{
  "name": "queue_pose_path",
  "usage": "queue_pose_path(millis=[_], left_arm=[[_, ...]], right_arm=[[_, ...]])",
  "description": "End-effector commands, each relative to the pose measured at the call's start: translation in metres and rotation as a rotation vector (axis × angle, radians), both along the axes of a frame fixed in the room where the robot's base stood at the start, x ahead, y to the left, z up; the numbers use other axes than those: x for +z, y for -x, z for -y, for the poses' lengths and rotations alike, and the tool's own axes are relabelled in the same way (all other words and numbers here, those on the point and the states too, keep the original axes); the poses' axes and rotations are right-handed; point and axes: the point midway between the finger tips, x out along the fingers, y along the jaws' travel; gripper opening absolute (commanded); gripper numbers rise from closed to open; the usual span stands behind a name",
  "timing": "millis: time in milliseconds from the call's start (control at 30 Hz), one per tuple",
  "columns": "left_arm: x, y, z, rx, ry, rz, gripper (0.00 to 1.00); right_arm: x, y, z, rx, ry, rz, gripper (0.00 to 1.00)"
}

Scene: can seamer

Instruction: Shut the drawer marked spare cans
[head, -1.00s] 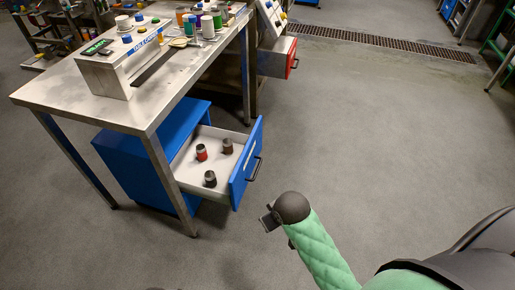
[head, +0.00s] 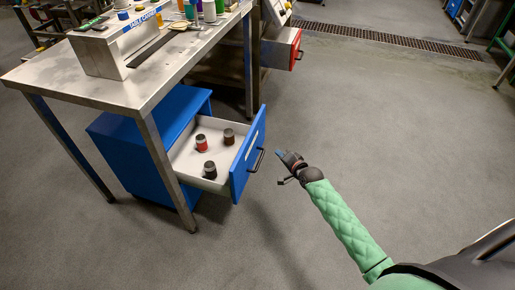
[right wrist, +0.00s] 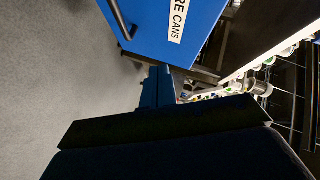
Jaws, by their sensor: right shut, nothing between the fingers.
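The spare cans drawer (head: 248,158) stands open from a blue cabinet (head: 130,150) under the steel table. Its blue front has a dark bar handle (head: 257,163). Several small cans, one of them a red can (head: 201,143), stand upright in its white tray. In the right wrist view the drawer front (right wrist: 150,30) shows a white label (right wrist: 177,20) ending in "RE CANS". My right gripper (head: 281,154) is shut and empty, just right of the handle and apart from it. Its closed fingers also show in the right wrist view (right wrist: 157,88). My left gripper is out of view.
The steel table (head: 120,90) stands above the cabinet, its front leg (head: 168,175) close to the drawer's near side. A red-fronted drawer (head: 295,50) stands open farther back. The floor right of the drawer is clear.

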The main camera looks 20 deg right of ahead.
Motion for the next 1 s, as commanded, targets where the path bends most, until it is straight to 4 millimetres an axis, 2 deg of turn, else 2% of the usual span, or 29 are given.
queue_pose_path(millis=[200, 300, 567, 1000], left_arm=[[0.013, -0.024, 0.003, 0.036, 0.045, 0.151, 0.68], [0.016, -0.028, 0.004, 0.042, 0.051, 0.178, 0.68], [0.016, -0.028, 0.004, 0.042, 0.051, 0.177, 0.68], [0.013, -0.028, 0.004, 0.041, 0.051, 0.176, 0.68]], right_arm=[[0.039, -0.009, 0.012, -0.115, -0.347, 0.167, 0.0], [0.047, -0.01, 0.015, -0.131, -0.427, 0.191, 0.0], [0.047, -0.018, 0.013, -0.137, -0.479, 0.18, 0.0], [0.047, -0.077, 0.003, -0.137, -0.475, 0.18, 0.0]])
